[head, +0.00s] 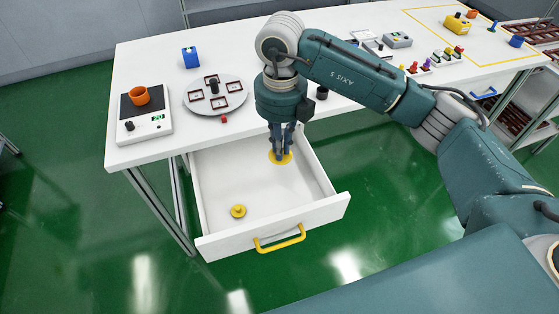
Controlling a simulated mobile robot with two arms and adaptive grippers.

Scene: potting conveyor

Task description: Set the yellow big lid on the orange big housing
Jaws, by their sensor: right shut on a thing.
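The yellow big lid (287,158) is a flat round disc near the back of the open white drawer. My right gripper (279,151) points straight down and is shut on the lid, its fingers hiding the lid's middle. I cannot tell whether the lid touches the drawer floor. The orange big housing (139,97) is an open round cup standing upright on a scale at the left end of the table, well away from the gripper. My left gripper is not in view.
A smaller yellow lid (238,211) lies in the drawer (225,183), which has a yellow handle (280,239). The scale (145,118) reads 20. A round grey plate (235,101) with several dark frames, a blue block (190,57) and a small red piece (224,120) are nearby.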

